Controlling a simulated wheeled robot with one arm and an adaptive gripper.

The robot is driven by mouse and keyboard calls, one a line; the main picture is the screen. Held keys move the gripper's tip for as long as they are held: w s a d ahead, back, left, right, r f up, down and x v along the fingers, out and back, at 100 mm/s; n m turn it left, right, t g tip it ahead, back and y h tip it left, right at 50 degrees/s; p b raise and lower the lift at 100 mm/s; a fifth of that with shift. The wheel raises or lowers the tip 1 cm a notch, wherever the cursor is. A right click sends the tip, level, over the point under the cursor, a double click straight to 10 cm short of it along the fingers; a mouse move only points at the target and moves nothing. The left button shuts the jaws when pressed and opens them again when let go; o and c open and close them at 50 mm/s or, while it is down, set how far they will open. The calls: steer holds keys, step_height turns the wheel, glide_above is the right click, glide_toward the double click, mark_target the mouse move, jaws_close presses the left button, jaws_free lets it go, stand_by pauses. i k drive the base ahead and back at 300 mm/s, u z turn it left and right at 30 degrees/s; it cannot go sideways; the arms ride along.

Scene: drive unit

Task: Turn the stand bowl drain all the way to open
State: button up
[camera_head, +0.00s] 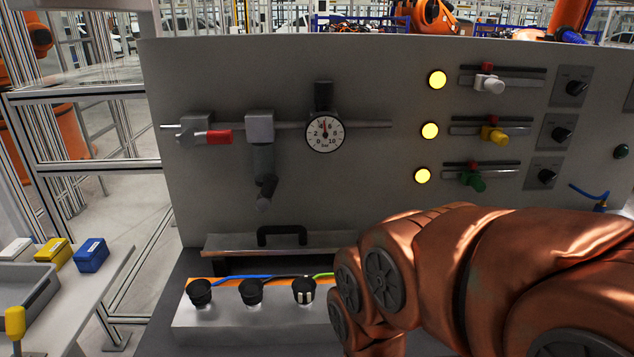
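A grey filter unit (260,127) sits on the pipe across the upright panel, with a dark grey bowl (263,160) hanging under it. At the bowl's lower end is a small dark drain piece (265,191), tilted down and a little left, with a rounded tip. I take this as the bowl drain; I cannot tell its setting from here. Nothing touches it. My copper arm fills the lower right, below and right of the drain. My gripper does not show; its fingers are out of sight.
A red-handled valve (218,137) and a pressure gauge (325,132) flank the filter unit on the pipe. Below are a black-handled cover (282,235) and a box with black connectors (252,291). Sliders and knobs (576,88) are at right. Space before the drain is clear.

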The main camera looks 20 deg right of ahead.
mark_target(264, 200)
steer(key=z, duration=1.55)
steer(key=k, duration=1.1)
steer(key=u, duration=2)
steer(key=i, duration=0.5)
steer(key=u, duration=0.1)
